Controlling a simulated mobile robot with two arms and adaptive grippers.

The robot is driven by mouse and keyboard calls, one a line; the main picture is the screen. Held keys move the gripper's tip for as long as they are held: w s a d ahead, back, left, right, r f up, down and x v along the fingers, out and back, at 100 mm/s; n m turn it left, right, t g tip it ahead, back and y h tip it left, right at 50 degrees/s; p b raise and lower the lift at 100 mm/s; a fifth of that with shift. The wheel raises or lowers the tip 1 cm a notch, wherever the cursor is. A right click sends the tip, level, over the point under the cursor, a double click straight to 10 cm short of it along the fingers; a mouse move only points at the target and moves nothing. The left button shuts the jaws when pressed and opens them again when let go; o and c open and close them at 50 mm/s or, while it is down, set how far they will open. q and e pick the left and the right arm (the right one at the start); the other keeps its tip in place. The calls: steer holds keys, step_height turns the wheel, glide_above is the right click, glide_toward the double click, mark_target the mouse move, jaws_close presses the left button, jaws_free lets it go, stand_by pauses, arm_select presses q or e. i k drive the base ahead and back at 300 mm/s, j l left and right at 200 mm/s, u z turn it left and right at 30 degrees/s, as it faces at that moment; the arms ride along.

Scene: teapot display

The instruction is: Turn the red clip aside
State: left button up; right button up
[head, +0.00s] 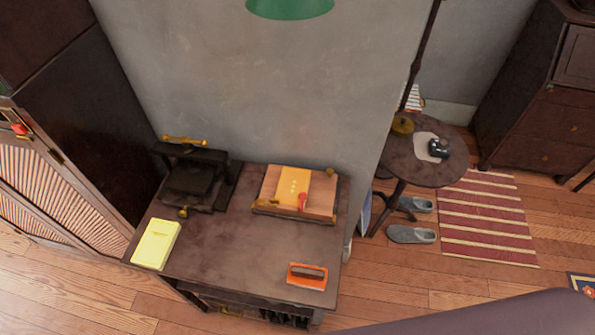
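A small red clip (303,200) stands at the front edge of a wooden board (320,196) on the dark table. It rests against a yellow sheet (293,186) with a few pale dots that lies on the board. A brass-coloured piece (267,203) sits at the board's front left, and a brass knob (330,172) at its back right. Another small red piece (19,128) shows on the slatted cabinet at the far left; what it is I cannot tell. Neither of my grippers is in view.
The table (240,245) stands against a grey wall. A black press (193,178) is at its back left, a yellow box (156,243) at front left, an orange block (307,276) at front right. The table's middle is clear. A round side table (420,172) stands right.

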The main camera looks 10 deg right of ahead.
mark_target(303, 195)
steer(key=l+u, duration=0.45)
steer(key=k+l+u, duration=0.15)
steer(key=l+u, duration=0.3)
steer(key=l, duration=0.15)
